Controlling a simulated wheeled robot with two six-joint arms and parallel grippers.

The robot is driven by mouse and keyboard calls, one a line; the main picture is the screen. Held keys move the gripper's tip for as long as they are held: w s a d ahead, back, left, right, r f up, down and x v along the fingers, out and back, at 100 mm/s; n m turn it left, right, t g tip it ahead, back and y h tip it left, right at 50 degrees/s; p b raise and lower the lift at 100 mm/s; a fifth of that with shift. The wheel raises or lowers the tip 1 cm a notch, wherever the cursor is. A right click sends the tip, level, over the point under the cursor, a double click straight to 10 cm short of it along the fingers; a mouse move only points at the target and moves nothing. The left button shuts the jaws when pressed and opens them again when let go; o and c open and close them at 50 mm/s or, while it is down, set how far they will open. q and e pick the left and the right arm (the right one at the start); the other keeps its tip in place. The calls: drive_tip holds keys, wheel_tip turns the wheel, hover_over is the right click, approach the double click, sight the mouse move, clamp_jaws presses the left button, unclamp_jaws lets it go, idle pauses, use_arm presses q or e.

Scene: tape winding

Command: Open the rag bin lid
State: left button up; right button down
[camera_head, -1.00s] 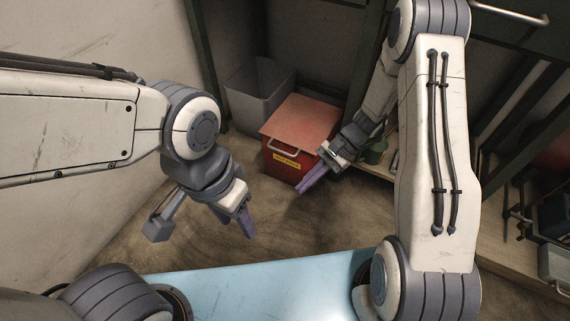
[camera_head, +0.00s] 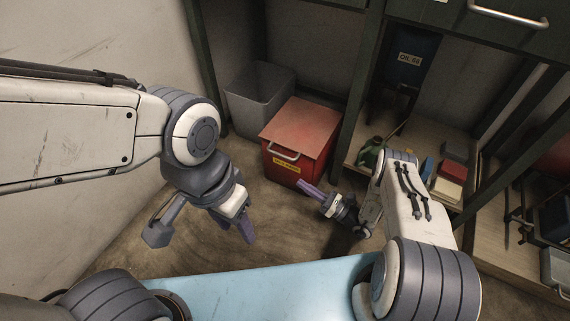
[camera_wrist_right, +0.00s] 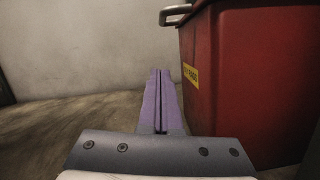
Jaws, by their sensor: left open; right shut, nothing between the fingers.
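The red rag bin (camera_head: 280,166) stands on the floor with its flat red lid (camera_head: 301,127) down. It has a grey handle (camera_head: 283,151) at the front and a yellow label below it. My right gripper (camera_head: 304,186) is shut and empty, low in front of the bin and apart from the handle. In the right wrist view the shut purple fingers (camera_wrist_right: 161,100) point past the left side of the bin (camera_wrist_right: 245,75), below the handle (camera_wrist_right: 174,14). My left gripper (camera_head: 247,230) is open and empty, to the left and nearer to me.
A grey open bin (camera_head: 258,98) stands behind the red bin at left. A wooden shelf to the right holds a green can (camera_head: 371,152), books and boxes (camera_head: 447,187). A dark post (camera_head: 357,90) rises right of the red bin. Floor in front is clear.

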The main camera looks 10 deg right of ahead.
drive_tip(key=w+a+r+b, duration=0.4)
drive_tip(key=w+a+r, duration=0.1)
drive_tip(key=r, duration=0.1)
drive_tip(key=shift+w+a, duration=0.35)
drive_tip(key=shift+a, duration=0.05)
